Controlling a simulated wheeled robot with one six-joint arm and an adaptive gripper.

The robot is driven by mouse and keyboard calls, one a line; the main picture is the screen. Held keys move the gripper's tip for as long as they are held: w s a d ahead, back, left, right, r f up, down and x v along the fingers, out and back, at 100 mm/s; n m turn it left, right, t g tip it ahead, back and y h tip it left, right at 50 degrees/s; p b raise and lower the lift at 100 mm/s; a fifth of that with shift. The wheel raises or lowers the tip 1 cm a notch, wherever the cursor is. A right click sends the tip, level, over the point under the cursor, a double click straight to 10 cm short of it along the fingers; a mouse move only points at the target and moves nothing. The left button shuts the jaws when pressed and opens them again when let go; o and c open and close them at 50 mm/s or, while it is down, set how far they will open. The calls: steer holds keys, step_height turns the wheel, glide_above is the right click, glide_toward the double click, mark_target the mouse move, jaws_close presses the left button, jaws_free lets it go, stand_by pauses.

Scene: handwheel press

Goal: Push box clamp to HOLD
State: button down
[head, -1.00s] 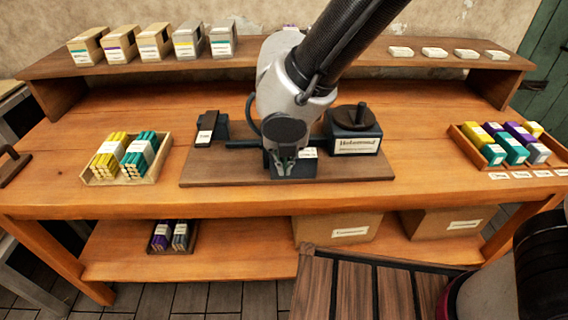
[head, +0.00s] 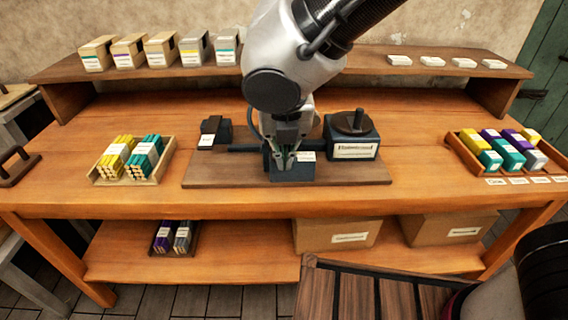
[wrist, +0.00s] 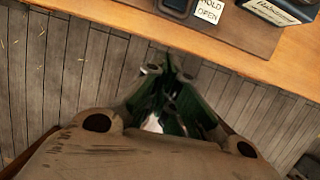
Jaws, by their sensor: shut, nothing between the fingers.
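The box clamp, a dark block (head: 294,172) with a white label (head: 306,156), sits at the front middle of the brown baseboard. In the wrist view the label (wrist: 209,10) reads HOLD and OPEN, beside a dark part (wrist: 174,7) at the top edge. My gripper (head: 284,160) is shut and empty, pointing down. In the head view it overlaps the clamp's top left and hides part of it. In the wrist view its tips (wrist: 172,68) show against the floor, below the bench edge. I cannot tell whether it touches the clamp.
The handwheel box (head: 352,137) stands right of the clamp, and a dark lever part (head: 214,132) stands left on the baseboard (head: 225,174). Trays of coloured blocks sit at left (head: 128,158) and right (head: 497,150). The bench front between them is clear.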

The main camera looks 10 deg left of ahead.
steer(key=shift+v, duration=1.6)
steer(key=d+r+n, duration=0.3)
steer(key=d+n, duration=1.3)
steer(key=d, duration=0.6)
steer(key=s+d+r+n+t, duration=0.1)
steer(key=d+r+n, duration=0.2)
steer(key=d+n, duration=1.4)
steer(key=d, duration=0.6)
steer(key=shift+d+r+h, duration=0.2)
steer(key=shift+r+h, duration=0.1)
steer(key=shift+h, duration=0.1)
